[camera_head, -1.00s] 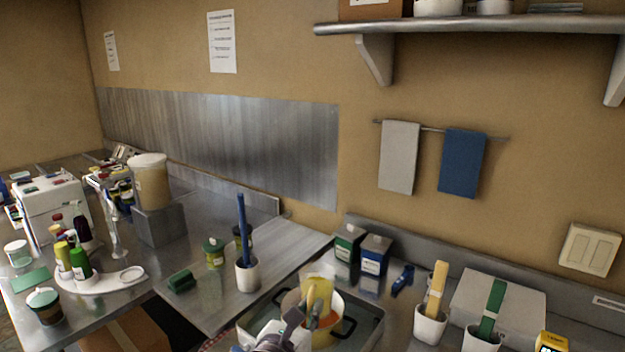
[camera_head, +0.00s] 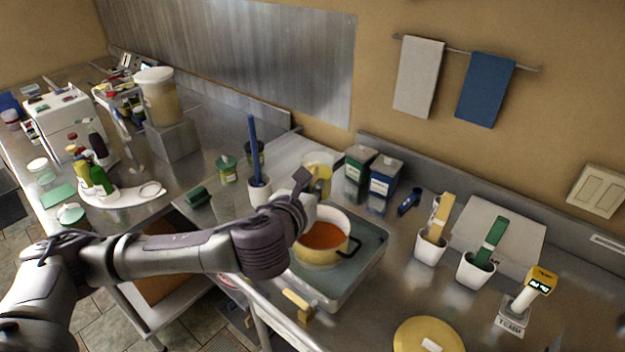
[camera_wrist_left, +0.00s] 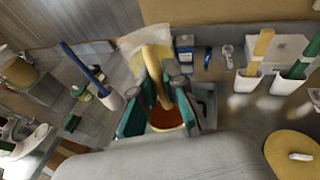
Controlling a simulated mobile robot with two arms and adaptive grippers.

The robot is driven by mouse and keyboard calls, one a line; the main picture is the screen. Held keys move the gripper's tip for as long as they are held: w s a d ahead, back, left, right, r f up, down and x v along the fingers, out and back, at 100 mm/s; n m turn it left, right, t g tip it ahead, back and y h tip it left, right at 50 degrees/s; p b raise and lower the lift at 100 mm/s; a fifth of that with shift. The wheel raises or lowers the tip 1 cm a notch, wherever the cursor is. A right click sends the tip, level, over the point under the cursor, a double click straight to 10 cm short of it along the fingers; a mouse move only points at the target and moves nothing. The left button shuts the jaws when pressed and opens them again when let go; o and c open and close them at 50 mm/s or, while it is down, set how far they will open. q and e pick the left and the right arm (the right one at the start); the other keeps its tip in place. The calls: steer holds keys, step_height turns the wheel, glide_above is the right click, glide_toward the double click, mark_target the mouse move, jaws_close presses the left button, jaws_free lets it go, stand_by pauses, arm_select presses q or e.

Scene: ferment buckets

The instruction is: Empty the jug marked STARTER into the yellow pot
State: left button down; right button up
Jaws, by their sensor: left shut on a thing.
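The yellow pot (camera_head: 334,258) holds orange-red liquid and stands on a grey tray (camera_head: 372,262); it also shows in the left wrist view (camera_wrist_left: 166,129). A see-through jug with a pale yellow tint (camera_head: 319,162) is at the pot's back left in the head view. My left gripper (camera_head: 304,184) is shut on the jug's yellow handle, which shows between the fingers in the left wrist view (camera_wrist_left: 158,88). The jug (camera_wrist_left: 131,44) looks roughly upright. Its marking and how much it holds cannot be made out. My right gripper is not in view.
A white cup with a blue-handled tool (camera_head: 260,190) stands left of the jug. Green and blue cartons (camera_head: 383,183) stand behind. White cups with tools (camera_head: 430,249), a thermometer on a stand (camera_head: 515,318) and a yellow lid (camera_head: 412,342) are to the right.

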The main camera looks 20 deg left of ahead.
arm_select(q)
step_height(320, 180, down, 4)
steer(key=shift+r+g+b, duration=0.15)
steer(key=shift+g+b, duration=0.15)
steer(key=shift+b, duration=0.65)
step_height(320, 180, down, 6)
steer(key=g, duration=0.3)
steer(key=shift+w+n, duration=0.2)
steer(key=shift+n, duration=0.1)
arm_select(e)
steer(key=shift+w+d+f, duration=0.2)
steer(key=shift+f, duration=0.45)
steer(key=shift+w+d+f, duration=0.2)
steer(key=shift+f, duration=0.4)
arm_select(q)
steer(key=g+p, duration=0.1)
steer(key=p, duration=0.1)
steer(key=w+f+g+p, duration=0.1)
steer(key=g+p, duration=0.1)
steer(key=shift+w+a+f+g+h, duration=0.1)
steer(key=shift+w+f+g+h, duration=0.1)
steer(key=shift+g+h, duration=0.15)
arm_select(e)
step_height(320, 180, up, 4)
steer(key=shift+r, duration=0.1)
